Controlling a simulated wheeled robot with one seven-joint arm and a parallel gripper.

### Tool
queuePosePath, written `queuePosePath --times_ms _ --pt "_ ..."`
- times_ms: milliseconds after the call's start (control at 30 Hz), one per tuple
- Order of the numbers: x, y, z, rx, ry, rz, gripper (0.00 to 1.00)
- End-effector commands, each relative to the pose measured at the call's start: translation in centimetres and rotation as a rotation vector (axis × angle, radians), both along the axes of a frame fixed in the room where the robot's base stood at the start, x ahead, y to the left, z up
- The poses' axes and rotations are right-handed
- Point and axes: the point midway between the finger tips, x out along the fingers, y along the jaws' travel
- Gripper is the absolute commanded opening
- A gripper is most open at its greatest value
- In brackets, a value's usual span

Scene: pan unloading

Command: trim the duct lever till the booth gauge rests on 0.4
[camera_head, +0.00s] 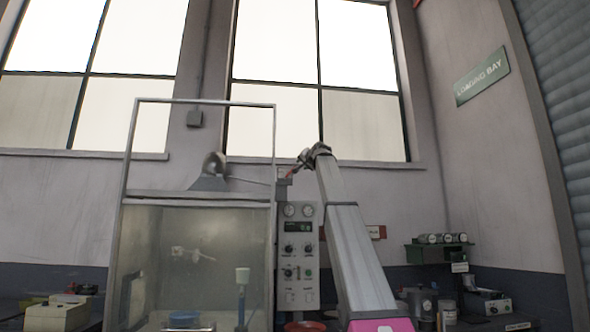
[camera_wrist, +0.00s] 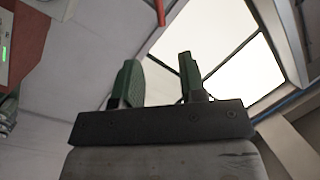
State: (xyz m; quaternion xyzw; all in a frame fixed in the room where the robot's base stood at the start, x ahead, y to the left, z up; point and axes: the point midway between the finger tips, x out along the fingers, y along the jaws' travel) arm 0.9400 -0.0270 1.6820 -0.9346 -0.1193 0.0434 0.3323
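The glass-fronted booth (camera_head: 196,255) stands left of centre in the head view, with a panel (camera_head: 298,275) at its right side. A small red lever (camera_head: 289,173) shows above the panel, by the booth's top right corner. My gripper (camera_head: 303,158) is close to it. In the wrist view my gripper (camera_wrist: 159,65) has its green fingers apart with nothing between them. A red bar (camera_wrist: 158,11), seemingly the lever, lies beyond the fingertips, apart from them.
A duct hood (camera_head: 213,180) tops the booth. A blue bowl (camera_head: 184,319) and a white-topped blue stand (camera_head: 242,290) show in the booth. A shelf with cylinders (camera_head: 440,246) is on the right wall. A cream box (camera_head: 56,316) sits at lower left.

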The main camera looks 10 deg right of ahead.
Motion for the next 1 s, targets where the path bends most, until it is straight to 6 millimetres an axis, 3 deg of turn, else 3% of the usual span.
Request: queuePosePath --times_ms 267,733,1000 --pt "1.6 0.4 0.4 0.001 -0.001 0.0 0.38" --pt "9.1 2.4 0.4 0.001 -0.002 0.001 0.38" --pt "10.4 2.7 0.2 0.002 -0.002 0.0 0.38"
